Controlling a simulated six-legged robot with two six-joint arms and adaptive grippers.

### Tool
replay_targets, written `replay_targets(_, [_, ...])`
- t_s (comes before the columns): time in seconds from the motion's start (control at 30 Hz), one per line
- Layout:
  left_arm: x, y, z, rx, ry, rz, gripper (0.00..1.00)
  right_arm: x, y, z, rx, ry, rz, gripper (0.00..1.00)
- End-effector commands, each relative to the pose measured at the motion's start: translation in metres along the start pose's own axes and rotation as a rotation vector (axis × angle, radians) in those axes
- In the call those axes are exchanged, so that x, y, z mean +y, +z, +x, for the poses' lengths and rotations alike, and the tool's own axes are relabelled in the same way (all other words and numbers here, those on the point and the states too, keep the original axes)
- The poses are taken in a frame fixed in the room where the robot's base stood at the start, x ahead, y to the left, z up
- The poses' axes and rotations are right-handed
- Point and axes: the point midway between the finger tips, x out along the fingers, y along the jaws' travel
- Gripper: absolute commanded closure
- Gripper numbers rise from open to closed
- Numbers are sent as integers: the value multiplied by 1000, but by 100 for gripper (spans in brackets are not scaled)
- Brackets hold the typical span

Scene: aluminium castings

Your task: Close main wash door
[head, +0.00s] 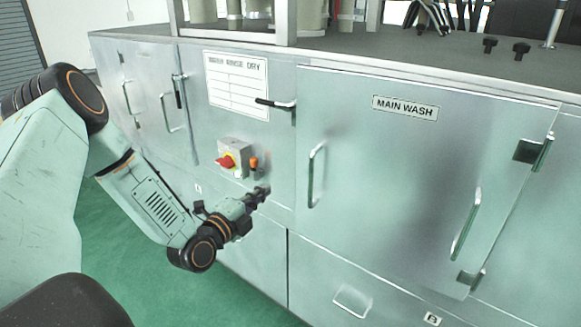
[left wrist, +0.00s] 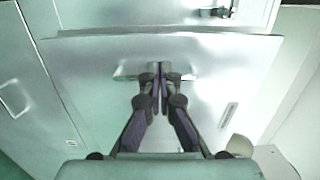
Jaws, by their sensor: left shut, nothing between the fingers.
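The main wash door (head: 400,165) is a pale metal panel with a "MAIN WASH" label (head: 405,107). It has a left handle (head: 317,175), a right handle (head: 466,225) and hinges on its right side. It looks close to the cabinet front; I cannot tell whether a small gap is left. My left gripper (head: 262,193) is shut and empty, left of the left handle in the head view. In the left wrist view its fingertips (left wrist: 159,72) overlap a door handle (left wrist: 125,72); contact is unclear. My right gripper is not in view.
A black latch lever (head: 276,103) sits left of the door, on the cabinet. A control box with a red switch (head: 226,161) is close to my left gripper. Smaller doors with handles (head: 168,112) are further left. A drawer handle (head: 352,301) is below. Green floor is clear at left.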

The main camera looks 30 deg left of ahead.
Motion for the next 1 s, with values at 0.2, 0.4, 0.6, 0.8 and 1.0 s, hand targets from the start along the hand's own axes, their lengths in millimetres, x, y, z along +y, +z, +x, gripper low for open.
replay_targets(0.2, [1,0,22,4,-2,9,100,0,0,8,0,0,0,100])
replay_targets(0.4, [1,1,54,3,-2,8,100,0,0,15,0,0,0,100])
replay_targets(0.6, [1,2,91,4,-1,9,100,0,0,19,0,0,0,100])
replay_targets(0.8, [0,2,122,2,-2,5,100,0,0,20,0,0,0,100])
replay_targets(1.0, [0,3,138,1,-1,3,100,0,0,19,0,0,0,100])
